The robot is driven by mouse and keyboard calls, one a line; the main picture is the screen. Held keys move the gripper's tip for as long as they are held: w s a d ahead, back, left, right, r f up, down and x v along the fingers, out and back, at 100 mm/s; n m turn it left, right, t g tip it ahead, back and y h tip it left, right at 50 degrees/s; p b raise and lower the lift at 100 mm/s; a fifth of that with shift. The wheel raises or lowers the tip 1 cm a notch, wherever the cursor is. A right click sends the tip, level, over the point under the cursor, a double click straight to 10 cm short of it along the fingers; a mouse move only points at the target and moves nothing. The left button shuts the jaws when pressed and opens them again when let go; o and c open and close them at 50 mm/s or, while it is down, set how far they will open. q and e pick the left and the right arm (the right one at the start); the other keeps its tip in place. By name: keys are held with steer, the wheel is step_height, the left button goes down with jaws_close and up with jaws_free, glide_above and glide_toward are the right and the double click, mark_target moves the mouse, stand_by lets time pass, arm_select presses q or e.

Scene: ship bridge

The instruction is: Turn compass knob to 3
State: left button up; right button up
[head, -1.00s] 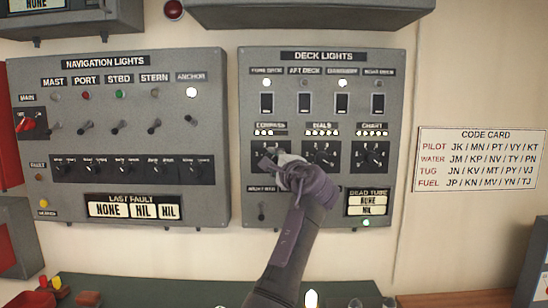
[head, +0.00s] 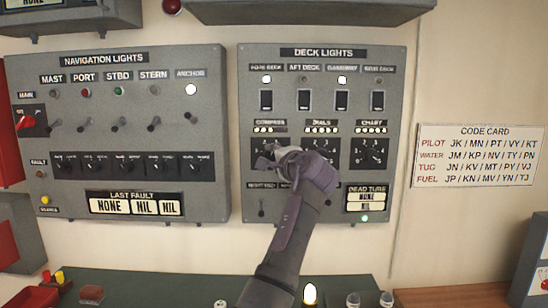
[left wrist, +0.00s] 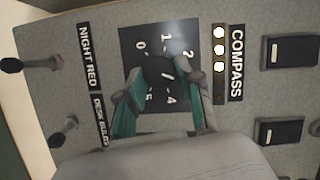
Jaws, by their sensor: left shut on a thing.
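The compass knob (left wrist: 160,70) is dark, on a black dial plate (left wrist: 181,42) with white numbers. The label COMPASS stands beside it. In the left wrist view my left gripper (left wrist: 163,92) has its two green-padded fingers on either side of the knob, shut on it. The fingers hide part of the dial, including the 3, and I cannot tell where the pointer stands. Of the small compass lamps (left wrist: 219,49), three are lit. In the head view my left gripper (head: 272,158) covers much of the compass dial. My right gripper is not in view.
The dials knob (head: 322,150) and chart knob (head: 370,153) sit close to the right of the gripper. Deck light switches (head: 304,99) are above. The navigation lights panel (head: 120,140) is at left, and a code card (head: 478,156) hangs at right.

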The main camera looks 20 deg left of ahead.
arm_select(q)
steer(key=o, duration=1.2)
steer(key=shift+f, duration=0.1)
steer(key=shift+c, duration=0.2)
steer(key=v, duration=0.7)
steer(key=shift+d, duration=0.15)
steer(key=shift+s, duration=0.15)
